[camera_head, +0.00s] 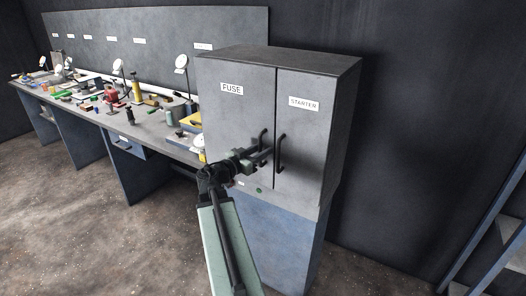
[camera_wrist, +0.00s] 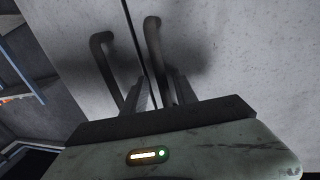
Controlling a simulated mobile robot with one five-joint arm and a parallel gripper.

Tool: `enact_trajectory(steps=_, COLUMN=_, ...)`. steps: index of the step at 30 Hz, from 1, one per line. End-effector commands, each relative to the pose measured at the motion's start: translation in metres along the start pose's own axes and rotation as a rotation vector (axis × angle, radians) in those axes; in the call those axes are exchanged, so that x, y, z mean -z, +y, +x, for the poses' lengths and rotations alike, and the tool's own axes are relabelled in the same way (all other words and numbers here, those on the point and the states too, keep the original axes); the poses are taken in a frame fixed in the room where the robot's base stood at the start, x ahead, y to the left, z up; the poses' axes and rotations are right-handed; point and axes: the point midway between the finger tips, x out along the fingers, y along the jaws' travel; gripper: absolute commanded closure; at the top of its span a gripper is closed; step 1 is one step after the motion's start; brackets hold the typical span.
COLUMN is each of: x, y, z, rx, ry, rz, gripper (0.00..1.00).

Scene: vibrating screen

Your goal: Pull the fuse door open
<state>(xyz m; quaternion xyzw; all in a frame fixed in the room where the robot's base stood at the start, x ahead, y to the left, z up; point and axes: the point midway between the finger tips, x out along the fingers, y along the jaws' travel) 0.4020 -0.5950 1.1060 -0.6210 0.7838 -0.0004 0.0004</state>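The fuse door (camera_head: 230,115) is the left grey door of the cabinet, labelled FUSE, and looks shut. Its dark handle (camera_head: 263,138) stands near the seam and also shows at left in the wrist view (camera_wrist: 104,62). The starter door (camera_head: 305,135) beside it is shut, with its own handle (camera_head: 280,152), also in the wrist view (camera_wrist: 154,45). My gripper (camera_head: 264,156) is in front of the lower part of the handles. In the wrist view its fingers (camera_wrist: 160,92) are apart, close to both handles. I cannot tell whether a finger touches either handle.
A long workbench (camera_head: 165,150) with many small parts and tools runs to the left of the cabinet. A shelf rack (camera_head: 492,225) stands at the far right. The floor (camera_head: 70,215) in front of the bench is clear.

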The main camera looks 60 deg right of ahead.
Motion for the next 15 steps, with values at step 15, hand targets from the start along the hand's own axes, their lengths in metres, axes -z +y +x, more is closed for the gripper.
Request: enact_trajectory(steps=15, x=0.0000, y=-0.0102, z=-0.0091, rx=0.021, ry=0.000, rz=0.000, gripper=1.00)
